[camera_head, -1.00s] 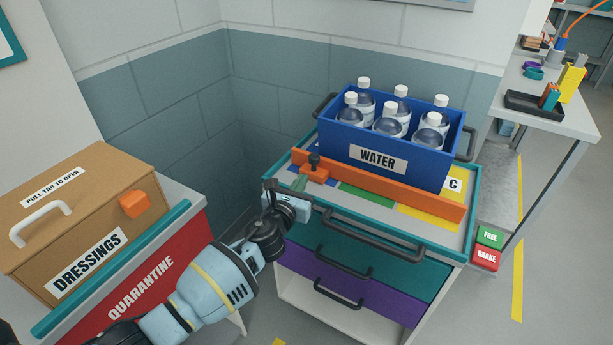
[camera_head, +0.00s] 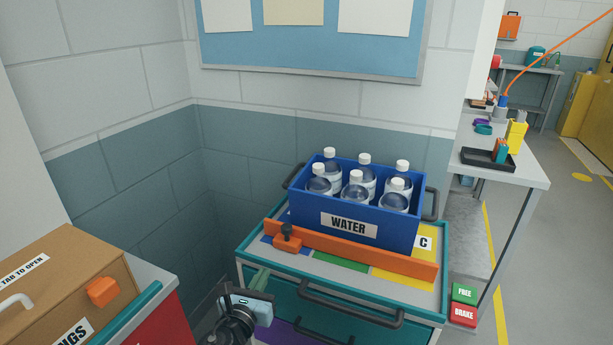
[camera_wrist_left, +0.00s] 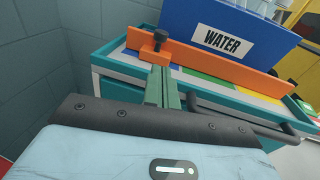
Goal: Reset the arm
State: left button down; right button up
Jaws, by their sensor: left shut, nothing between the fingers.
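My left gripper (camera_head: 261,277) is low in the middle of the head view, in front of the left corner of the cart (camera_head: 342,286). Its green fingers are together and empty; they also show in the left wrist view (camera_wrist_left: 160,74). The fingers point toward the black knob on the orange block (camera_head: 288,243). I cannot tell whether they are clear of the cart's edge. My right gripper is not in view.
A blue WATER crate (camera_head: 349,226) with several bottles stands on the cart behind an orange bar (camera_head: 350,253). A DRESSINGS box (camera_head: 60,290) is at the left. FREE (camera_head: 464,293) and BRAKE (camera_head: 463,315) buttons are at the right.

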pick_arm(q)
jog(key=s+f+n+g+p, duration=0.1)
jog(key=s+f+n+g, duration=0.3)
jog(key=s+f+n, duration=1.15)
jog(key=s+a+f+n+g, duration=0.1)
jog(key=s+a+n+g, duration=0.1)
jog(key=s+n, duration=0.8)
jog(key=s+a+f+n+g+p, duration=0.1)
jog(key=s+a+f+n+g, duration=0.1)
jog(key=s+n, duration=0.8)
jog(key=s, duration=0.6)
jog(key=shift+a+f+y, duration=0.3)
jog(key=shift+a+y, duration=0.1)
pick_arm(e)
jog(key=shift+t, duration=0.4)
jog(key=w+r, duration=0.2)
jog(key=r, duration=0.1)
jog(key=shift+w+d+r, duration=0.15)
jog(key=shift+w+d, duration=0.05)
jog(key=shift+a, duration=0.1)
